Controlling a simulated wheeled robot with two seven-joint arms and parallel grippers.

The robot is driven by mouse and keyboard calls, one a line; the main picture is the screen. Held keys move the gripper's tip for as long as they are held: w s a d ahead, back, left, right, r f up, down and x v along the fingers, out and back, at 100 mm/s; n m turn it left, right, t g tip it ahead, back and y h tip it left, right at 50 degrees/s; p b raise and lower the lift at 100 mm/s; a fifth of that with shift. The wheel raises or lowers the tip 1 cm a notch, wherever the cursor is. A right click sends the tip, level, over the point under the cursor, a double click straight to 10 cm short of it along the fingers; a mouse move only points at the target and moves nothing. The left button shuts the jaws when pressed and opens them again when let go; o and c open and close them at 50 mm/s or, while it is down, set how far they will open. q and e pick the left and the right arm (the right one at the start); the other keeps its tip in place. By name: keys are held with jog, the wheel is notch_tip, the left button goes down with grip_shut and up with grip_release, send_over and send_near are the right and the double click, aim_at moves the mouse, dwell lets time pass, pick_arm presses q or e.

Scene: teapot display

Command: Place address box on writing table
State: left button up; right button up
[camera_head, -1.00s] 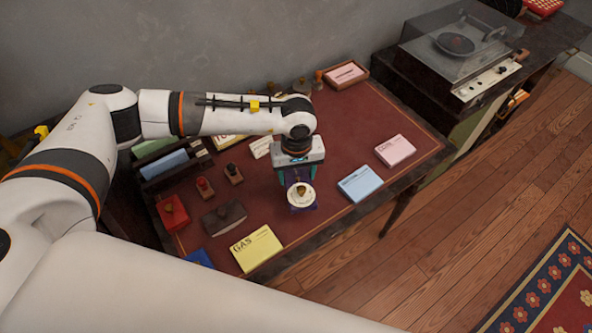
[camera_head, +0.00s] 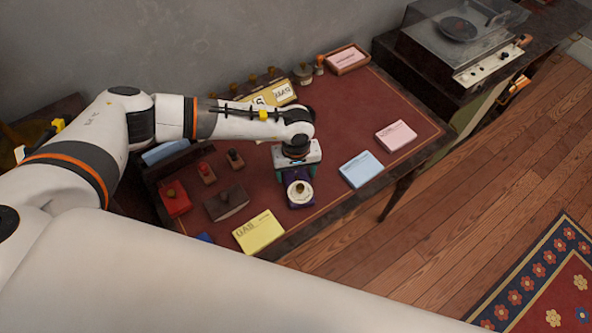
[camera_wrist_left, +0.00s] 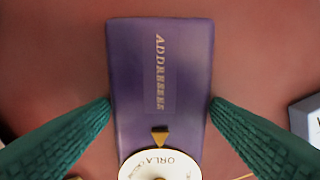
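The address box (camera_head: 299,205) is purple, with a round white dial at its front end, and is over a clear patch near the front edge of the writing table (camera_head: 330,105). Its gold lettering shows in the wrist view (camera_wrist_left: 160,75). My left gripper (camera_head: 298,172) comes down over the back part of the box. Its green fingers (camera_wrist_left: 160,102) are at the two long sides and appear to touch them. The box looks low, at or just above the red tabletop; any small gap beneath is hidden. My right gripper is in neither view.
A light blue card stack (camera_head: 361,169) is right of the box, and a pink one (camera_head: 396,135) is farther right. A yellow stack (camera_head: 258,231) lies front left. Stamps and a brown blotter (camera_head: 226,203) stand left. A record player (camera_head: 465,40) stands beyond the table.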

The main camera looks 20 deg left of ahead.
aim_at(296, 174)
pick_arm(q)
jog(key=shift+o, duration=0.5)
jog(key=shift+r, duration=0.1)
jog(key=shift+r, duration=0.2)
notch_tip(296, 174, up, 12)
jog(key=b, duration=0.1)
jog(key=shift+f, duration=0.15)
jog(key=shift+s, duration=0.1)
